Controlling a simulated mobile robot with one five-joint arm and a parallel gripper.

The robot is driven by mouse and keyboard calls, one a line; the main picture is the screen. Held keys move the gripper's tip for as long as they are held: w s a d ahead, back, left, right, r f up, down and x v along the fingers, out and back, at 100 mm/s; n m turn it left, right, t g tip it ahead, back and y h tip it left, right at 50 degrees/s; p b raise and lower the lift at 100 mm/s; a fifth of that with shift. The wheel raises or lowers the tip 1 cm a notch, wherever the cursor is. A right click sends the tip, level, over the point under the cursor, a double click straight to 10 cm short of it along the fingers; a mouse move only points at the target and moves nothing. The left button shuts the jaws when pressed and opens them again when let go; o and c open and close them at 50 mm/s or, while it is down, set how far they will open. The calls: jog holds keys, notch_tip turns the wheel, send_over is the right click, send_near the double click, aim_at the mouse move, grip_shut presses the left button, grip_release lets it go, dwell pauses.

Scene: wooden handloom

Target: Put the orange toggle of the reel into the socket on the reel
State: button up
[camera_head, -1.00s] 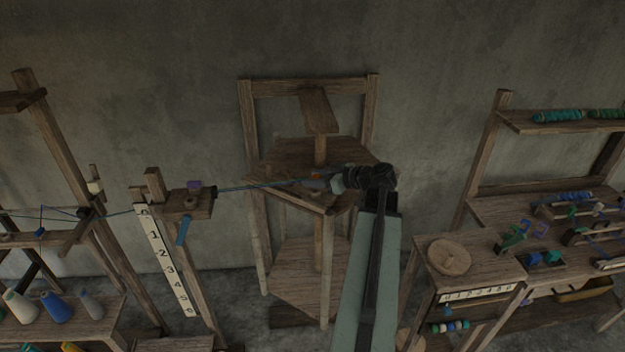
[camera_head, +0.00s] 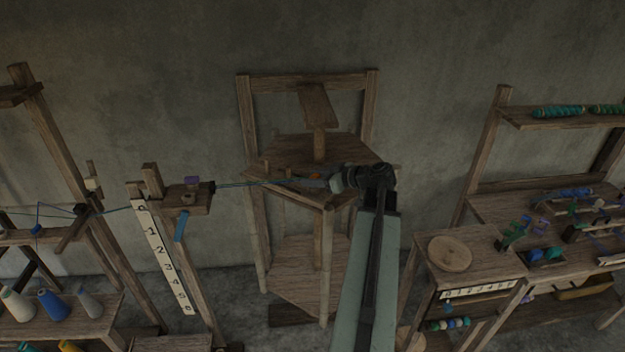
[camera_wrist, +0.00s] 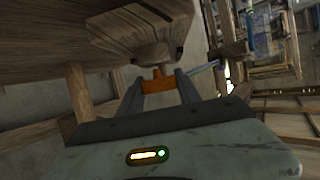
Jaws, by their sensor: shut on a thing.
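The orange toggle (camera_wrist: 156,84) is held between the two fingers of my gripper (camera_wrist: 158,88) in the wrist view. In the head view a small patch of the orange toggle (camera_head: 315,176) shows beside my gripper (camera_head: 318,182), over the front edge of the reel stand. The wooden reel (camera_head: 308,148) stands against the wall, with a tilted board on a post above its top. In the wrist view a wooden block with a round knob (camera_wrist: 151,53) is just beyond the toggle; I cannot tell whether they touch. I cannot make out the socket.
A blue thread (camera_head: 250,184) runs from the post with the number scale (camera_head: 162,252) to my gripper. A table with a round wooden disc (camera_head: 449,254) stands to the right. Thread cones (camera_head: 53,306) stand at lower left.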

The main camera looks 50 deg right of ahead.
jog(key=shift+f+b, duration=0.75)
jog(key=shift+b, duration=0.05)
jog(key=o, duration=1.9)
jog(key=shift+c, duration=0.2)
jog(key=shift+r, duration=0.1)
notch_tip(320, 180, up, 7)
jog(key=p, duration=0.7)
jog(key=shift+r, duration=0.1)
